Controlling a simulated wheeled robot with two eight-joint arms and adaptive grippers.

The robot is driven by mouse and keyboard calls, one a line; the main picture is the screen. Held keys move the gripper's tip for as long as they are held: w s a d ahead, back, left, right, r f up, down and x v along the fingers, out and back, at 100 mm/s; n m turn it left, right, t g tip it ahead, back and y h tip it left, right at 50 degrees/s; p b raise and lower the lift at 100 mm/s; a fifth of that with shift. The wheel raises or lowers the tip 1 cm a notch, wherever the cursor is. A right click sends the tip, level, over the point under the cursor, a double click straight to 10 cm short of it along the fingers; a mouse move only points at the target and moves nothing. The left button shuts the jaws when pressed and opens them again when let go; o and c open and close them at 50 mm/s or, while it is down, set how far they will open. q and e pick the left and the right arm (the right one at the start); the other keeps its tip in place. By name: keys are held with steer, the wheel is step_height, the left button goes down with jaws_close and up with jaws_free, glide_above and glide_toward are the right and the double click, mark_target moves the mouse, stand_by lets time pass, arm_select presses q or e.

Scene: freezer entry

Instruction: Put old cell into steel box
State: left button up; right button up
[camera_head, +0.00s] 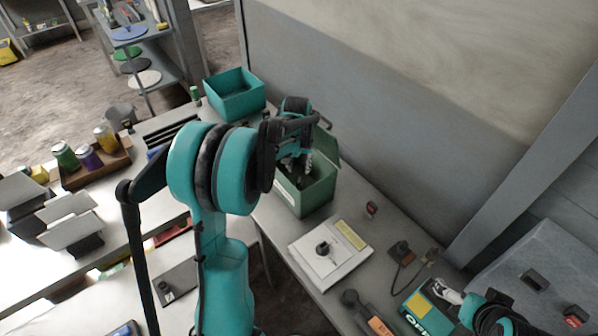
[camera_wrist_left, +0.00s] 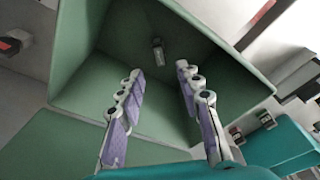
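The green steel box (camera_head: 303,200) stands on the bench with its top open. My left gripper (camera_head: 296,165) is over its opening and points down into it. In the left wrist view the box (camera_wrist_left: 75,75) surrounds the fingertips. The left fingers (camera_wrist_left: 160,85) are apart with nothing between them. A small grey piece that looks like the old cell (camera_wrist_left: 158,52) shows inside the box, beyond the fingertips and apart from them. My right gripper (camera_head: 447,292) is at the lower right, by a teal and yellow case; its finger gap is not clear.
A white panel with a round black knob (camera_head: 322,248) lies in front of the box. An open teal bin (camera_head: 235,95) stands behind it. A small red item (camera_head: 371,209) and a cabled device (camera_head: 402,254) lie to the right. A wall runs behind the bench.

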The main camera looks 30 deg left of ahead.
arm_select(q)
steer(key=s+d+r+m+t, duration=0.2)
steer(key=s+d+r+t, duration=0.1)
steer(key=s+d+r, duration=0.8)
steer(key=s+d+m+t, duration=0.2)
steer(key=s+d, duration=0.4)
steer(key=s, duration=0.4)
steer(key=shift+f+t+h+p, duration=0.3)
steer(key=shift+f+h+p, duration=0.1)
steer(key=shift+f+p, duration=0.05)
arm_select(e)
steer(key=shift+r, duration=0.6)
arm_select(q)
steer(key=shift+d, duration=0.1)
arm_select(e)
step_height(320, 180, down, 11)
steer(key=b, duration=1)
steer(key=shift+r, duration=0.2)
arm_select(q)
step_height(320, 180, down, 10)
arm_select(e)
steer(key=shift+r, duration=0.25)
